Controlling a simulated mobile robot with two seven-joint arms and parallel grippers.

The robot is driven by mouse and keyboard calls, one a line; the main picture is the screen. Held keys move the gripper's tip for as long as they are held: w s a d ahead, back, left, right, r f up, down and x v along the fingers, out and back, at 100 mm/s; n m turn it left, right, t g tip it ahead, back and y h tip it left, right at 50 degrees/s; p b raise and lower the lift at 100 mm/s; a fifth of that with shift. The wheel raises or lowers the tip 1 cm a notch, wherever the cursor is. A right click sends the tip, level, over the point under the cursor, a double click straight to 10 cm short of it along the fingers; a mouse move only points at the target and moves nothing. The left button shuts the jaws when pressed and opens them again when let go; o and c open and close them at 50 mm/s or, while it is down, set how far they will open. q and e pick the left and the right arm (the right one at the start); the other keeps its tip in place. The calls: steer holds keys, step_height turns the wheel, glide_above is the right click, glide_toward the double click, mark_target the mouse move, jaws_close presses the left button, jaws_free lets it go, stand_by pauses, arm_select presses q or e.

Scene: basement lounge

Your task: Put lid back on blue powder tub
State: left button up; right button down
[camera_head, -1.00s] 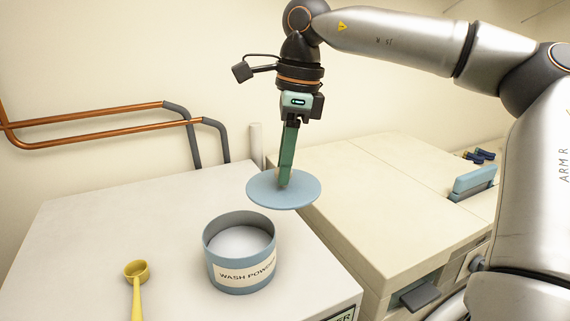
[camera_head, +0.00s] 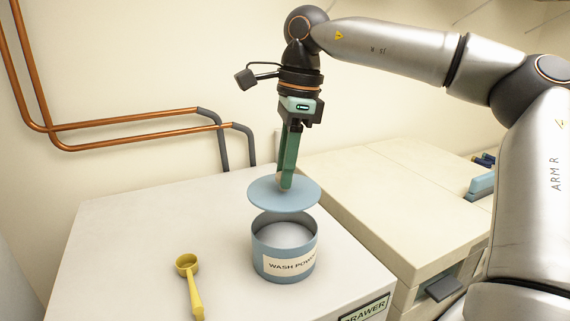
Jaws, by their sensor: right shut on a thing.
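The blue powder tub (camera_head: 284,262) stands upright and uncovered on the white machine top, with white powder inside and a "WASH POWDER" label. The round blue lid (camera_head: 284,198) is held roughly level above the tub's back rim, with a small gap showing at the front. My right gripper (camera_head: 286,182) points down and is shut on the lid's small knob, which the fingers mostly hide. My left gripper is not in view.
A yellow scoop (camera_head: 190,283) lies on the white machine top (camera_head: 140,230), left of the tub. A cream machine (camera_head: 385,200) stands to the right. Copper pipes (camera_head: 140,137) run along the wall. The top's left side is clear.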

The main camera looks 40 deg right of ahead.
mark_target(286, 197)
steer(key=shift+f, duration=0.8)
step_height(286, 197, down, 3)
steer(key=shift+r, duration=0.2)
steer(key=shift+f+b, duration=0.8)
steer(key=shift+f, duration=0.1)
steer(key=shift+p, duration=0.3)
steer(key=shift+f, duration=0.15)
stand_by(1.4)
steer(key=shift+c, duration=2.4)
jaws_free()
steer(key=shift+o, duration=0.3)
steer(key=o, duration=0.4)
